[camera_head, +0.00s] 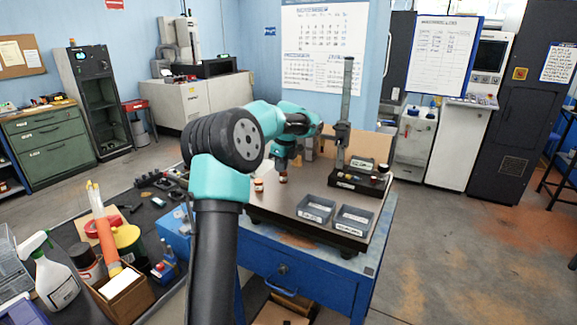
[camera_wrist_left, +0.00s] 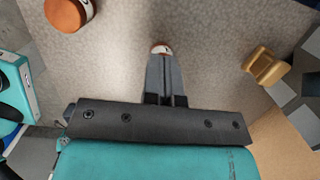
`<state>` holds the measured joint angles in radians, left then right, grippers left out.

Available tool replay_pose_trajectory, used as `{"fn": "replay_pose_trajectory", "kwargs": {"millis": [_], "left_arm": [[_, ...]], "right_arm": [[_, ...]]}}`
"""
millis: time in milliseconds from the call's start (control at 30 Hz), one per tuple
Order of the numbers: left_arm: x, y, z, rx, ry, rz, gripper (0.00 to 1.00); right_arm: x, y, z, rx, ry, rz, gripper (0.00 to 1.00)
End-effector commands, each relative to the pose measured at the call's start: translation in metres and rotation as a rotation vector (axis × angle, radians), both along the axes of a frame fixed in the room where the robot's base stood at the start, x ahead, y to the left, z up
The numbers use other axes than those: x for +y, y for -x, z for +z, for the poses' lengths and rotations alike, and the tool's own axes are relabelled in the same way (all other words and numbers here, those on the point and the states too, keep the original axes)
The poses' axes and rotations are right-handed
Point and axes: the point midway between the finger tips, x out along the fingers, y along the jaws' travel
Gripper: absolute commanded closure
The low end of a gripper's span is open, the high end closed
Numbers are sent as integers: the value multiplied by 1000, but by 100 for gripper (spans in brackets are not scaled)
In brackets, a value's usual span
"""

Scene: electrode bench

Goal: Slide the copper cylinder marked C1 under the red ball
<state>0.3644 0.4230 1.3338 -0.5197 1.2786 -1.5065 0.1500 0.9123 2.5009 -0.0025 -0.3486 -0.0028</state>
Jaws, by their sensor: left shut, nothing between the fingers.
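In the head view my left gripper (camera_head: 283,168) points down over the bench top, close above a small copper cylinder (camera_head: 283,178). In the left wrist view its fingers (camera_wrist_left: 167,62) are shut together, and a small part of a copper cylinder with a pale mark (camera_wrist_left: 160,47) shows at their tips. I cannot tell whether they touch it. A second copper cylinder (camera_head: 258,185) stands to the left; a copper cylinder also shows at the wrist view's upper left (camera_wrist_left: 66,14). The C1 mark is not readable. I cannot clearly make out the red ball. My right gripper is not in view.
A tall stand (camera_head: 343,130) on a dark base (camera_head: 358,180) is at the back right of the bench. Two grey trays (camera_head: 316,209) (camera_head: 353,220) lie at the front. A tan block (camera_wrist_left: 266,65) shows right of the fingers.

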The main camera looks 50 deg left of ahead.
Motion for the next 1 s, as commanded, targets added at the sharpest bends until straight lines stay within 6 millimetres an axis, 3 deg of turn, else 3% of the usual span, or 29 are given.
{"fn": "replay_pose_trajectory", "kwargs": {"millis": [533, 900, 1000], "left_arm": [[-7, -2, -13, 10, 6, -2, 100], [-79, -24, -13, 9, 9, -6, 100], [-91, -27, -13, 10, 8, -3, 100]], "right_arm": [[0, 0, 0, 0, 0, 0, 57], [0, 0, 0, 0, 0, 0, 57], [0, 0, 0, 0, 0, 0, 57]]}}
